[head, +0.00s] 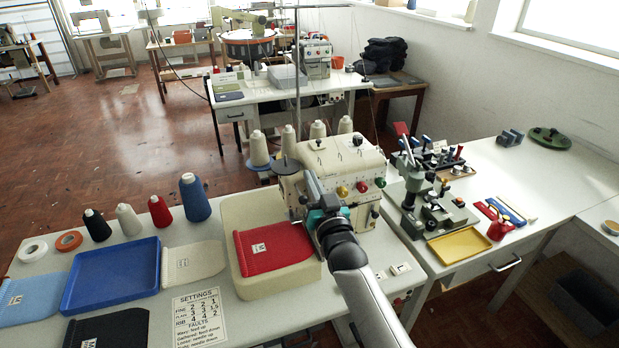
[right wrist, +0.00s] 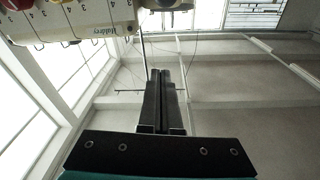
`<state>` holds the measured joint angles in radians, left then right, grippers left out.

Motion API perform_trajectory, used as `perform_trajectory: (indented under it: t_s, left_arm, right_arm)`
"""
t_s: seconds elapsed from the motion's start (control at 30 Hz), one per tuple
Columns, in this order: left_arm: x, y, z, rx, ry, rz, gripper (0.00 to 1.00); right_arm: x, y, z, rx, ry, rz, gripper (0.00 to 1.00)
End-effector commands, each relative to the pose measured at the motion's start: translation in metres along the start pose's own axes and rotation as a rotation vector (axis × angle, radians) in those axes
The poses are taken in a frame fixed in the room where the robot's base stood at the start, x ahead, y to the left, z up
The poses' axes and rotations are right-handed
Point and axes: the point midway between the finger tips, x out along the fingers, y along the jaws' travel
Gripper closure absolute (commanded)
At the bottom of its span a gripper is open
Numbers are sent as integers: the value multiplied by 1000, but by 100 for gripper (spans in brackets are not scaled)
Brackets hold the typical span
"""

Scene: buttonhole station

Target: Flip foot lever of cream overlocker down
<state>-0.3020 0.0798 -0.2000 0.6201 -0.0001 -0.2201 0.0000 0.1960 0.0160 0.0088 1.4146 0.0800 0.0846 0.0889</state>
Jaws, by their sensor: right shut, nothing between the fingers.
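The cream overlocker (head: 340,158) stands on the near white table, with red, yellow and green knobs on its front. It also shows upside down at the top left of the right wrist view (right wrist: 70,18). My right gripper (head: 309,178) is shut and empty, in front of the left part of the machine. In the right wrist view its two dark fingers (right wrist: 162,75) lie together, with a dark machine part just beyond at the top. I cannot make out the foot lever; the gripper and arm cover part of that area. My left gripper is not in view.
A cream tray (head: 238,285) with a red knit piece (head: 272,248) lies left of my arm. A blue tray (head: 110,275), thread cones (head: 195,197) and a settings card (head: 200,315) are further left. A green press (head: 412,190) stands right. A thread stand pole (head: 298,70) rises behind.

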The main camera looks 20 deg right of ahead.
Motion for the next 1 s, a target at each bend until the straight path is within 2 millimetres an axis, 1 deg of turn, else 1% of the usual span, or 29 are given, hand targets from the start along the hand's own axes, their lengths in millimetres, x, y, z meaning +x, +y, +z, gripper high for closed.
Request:
perform_trajectory:
  t_s: [0.03, 0.2, 0.3, 0.43, 0.63, 1.0]
  left_arm:
    - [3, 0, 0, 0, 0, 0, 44]
    - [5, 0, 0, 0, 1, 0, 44]
    - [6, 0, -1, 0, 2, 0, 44]
    - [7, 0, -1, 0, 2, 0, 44]
    - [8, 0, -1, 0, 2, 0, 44]
    - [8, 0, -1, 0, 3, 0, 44]
  right_arm:
    - [-12, 1, 10, 0, -11, 2, 100]
    - [-42, 3, 20, 0, -9, 1, 100]
    - [-57, 3, 25, 0, -10, 1, 100]
    - [-72, 4, 29, 0, -8, 1, 100]
    - [-84, 4, 32, 0, -7, 1, 100]
    - [-84, 4, 32, 0, -6, 1, 100]
